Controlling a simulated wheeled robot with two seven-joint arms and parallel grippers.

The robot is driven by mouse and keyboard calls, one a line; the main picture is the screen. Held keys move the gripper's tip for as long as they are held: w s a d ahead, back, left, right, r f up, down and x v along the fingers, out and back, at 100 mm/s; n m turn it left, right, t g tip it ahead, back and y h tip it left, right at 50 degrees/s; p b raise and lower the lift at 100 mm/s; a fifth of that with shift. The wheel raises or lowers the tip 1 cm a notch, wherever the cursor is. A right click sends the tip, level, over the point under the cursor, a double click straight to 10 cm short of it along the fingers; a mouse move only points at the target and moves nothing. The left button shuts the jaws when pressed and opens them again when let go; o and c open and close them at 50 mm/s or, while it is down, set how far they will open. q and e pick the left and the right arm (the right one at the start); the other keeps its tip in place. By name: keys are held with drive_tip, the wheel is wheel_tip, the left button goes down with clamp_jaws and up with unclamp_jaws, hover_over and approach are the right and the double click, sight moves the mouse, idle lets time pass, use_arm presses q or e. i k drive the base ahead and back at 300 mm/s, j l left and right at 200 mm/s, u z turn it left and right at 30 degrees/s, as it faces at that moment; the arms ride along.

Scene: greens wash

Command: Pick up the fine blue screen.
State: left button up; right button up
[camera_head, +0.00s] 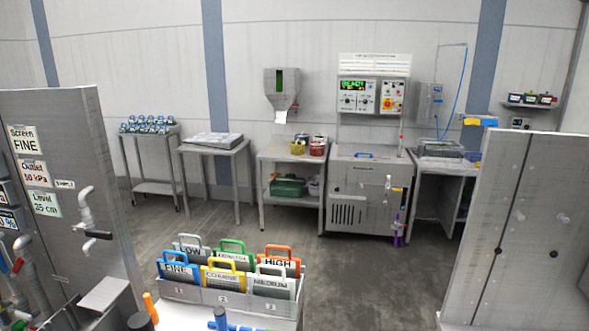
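The fine blue screen (176,271) stands upright at the front left of a grey rack (225,299), above the slot marked 1. It has a blue loop handle and a label reading FINE. Beside it in the front row stand the yellow-handled COARSE screen (223,278) and the white-handled MEDIUM screen (272,285). Neither of my grippers shows in the head view.
Behind the front row stand plates with grey, green and orange handles; the orange one (281,261) reads HIGH. A grey panel (60,150) with pipes and a "Screen FINE" sign (25,141) is at left. A grey panel (520,230) is at right. Open floor (350,275) lies between.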

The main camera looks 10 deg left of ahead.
sight(185, 274)
drive_tip(key=u, duration=1.85)
